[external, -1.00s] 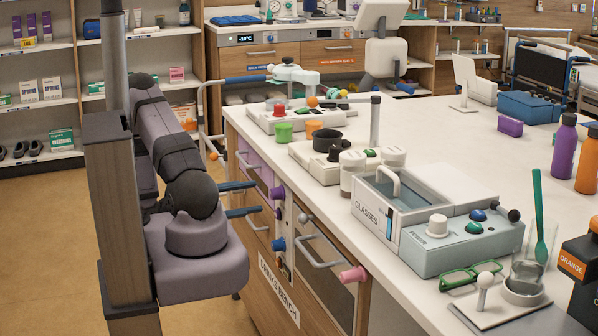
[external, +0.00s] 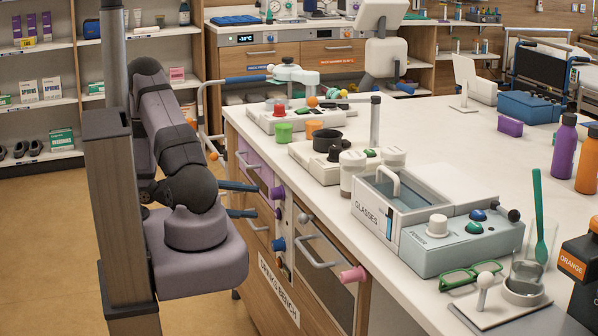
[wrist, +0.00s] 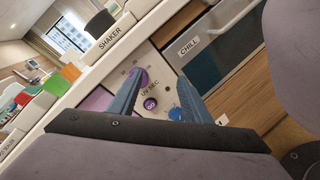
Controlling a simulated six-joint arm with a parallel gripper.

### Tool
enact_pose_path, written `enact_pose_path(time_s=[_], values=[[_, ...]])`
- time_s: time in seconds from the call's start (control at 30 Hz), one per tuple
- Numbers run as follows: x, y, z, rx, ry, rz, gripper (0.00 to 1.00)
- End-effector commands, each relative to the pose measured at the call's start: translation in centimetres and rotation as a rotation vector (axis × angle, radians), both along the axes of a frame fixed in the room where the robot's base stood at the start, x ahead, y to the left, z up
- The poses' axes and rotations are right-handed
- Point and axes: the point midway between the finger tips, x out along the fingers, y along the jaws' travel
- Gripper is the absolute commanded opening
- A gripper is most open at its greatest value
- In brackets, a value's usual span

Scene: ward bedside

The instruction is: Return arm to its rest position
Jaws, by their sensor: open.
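My gripper (external: 252,200) is at the front of the drinks bench (external: 280,290), near its control panel. In the wrist view my gripper (wrist: 160,77) has its two blue-grey fingers spread apart, with nothing between them. The panel shows beyond the fingers, with a purple knob (wrist: 138,77), a small purple button (wrist: 149,104) and a blue knob (wrist: 176,114). Whether the fingertips touch the panel cannot be told. My arm is bent on the left of the external view and hides part of the gripper body.
A drawer marked CHILL (wrist: 212,60) is beside the panel. Shelves (external: 40,105) stand behind my arm. The floor (external: 45,240) at left is clear.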

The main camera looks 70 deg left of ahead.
Motion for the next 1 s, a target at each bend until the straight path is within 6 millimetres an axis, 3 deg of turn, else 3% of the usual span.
enact_pose_path(time_s=[0.03,0.17,0.3,0.43,0.53,0.63,0.73,0.87,1.0], values=[[0.3,-0.6,1.2,0.042,0.083,-0.106,0.44],[-0.4,-0.6,2.4,0.196,0.379,-0.365,0.44],[-0.7,4.2,6.1,0.511,0.733,-0.533,0.44],[2.1,8.8,12.3,0.847,0.927,-0.572,0.44],[5.6,8.8,16.1,1.049,0.961,-0.615,0.44],[8.9,5.5,17.7,1.181,0.929,-0.714,0.44],[10.8,0.3,17.5,1.262,0.866,-0.862,0.44],[11.4,-6.7,16.8,1.342,0.776,-1.065,0.44],[10.5,-13.0,16.2,1.419,0.682,-1.265,0.44]])
